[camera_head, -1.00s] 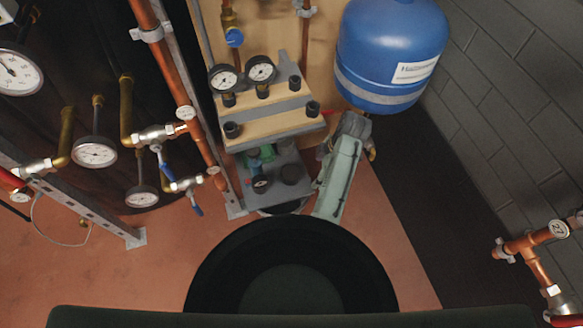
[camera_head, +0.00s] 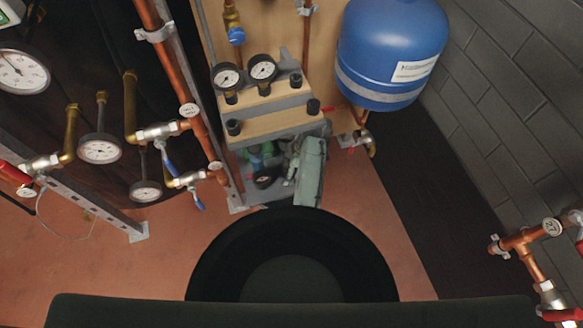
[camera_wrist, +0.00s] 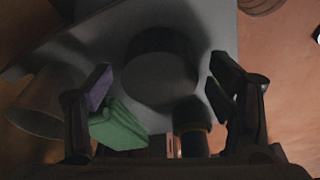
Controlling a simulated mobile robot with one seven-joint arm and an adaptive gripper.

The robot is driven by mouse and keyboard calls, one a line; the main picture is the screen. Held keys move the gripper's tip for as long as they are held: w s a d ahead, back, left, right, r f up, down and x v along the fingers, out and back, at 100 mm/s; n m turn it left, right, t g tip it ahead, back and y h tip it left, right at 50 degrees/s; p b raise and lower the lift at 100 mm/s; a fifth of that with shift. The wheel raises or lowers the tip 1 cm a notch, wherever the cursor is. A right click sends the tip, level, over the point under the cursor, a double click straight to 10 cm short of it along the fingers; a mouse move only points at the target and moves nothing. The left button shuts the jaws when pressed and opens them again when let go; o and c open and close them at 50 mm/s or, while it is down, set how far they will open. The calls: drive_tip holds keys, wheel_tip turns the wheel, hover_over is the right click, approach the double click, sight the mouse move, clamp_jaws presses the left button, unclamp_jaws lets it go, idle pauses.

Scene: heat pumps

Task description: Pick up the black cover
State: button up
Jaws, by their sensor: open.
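A round black cover (camera_wrist: 160,62) lies on a grey shelf in the wrist view, in deep shadow. My gripper (camera_wrist: 162,82) is open, with one finger on each side of the cover. No contact between fingers and cover can be made out. In the head view my pale green arm reaches over the low grey shelf (camera_head: 255,198) below the wooden panel. The arm hides the cover and most of my gripper there.
A green part (camera_wrist: 122,126) lies close to the left finger. Two pressure gauges (camera_head: 262,68) and several black knobs sit above the shelf. A blue tank (camera_head: 388,50) hangs to the right. Copper pipes (camera_head: 180,80) stand at the left. The reddish floor right of the shelf is clear.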

drive_tip(key=shift+c, duration=0.4)
drive_tip(key=c, duration=1)
drive_tip(key=shift+o, duration=0.2)
drive_tip(key=shift+r, duration=0.15)
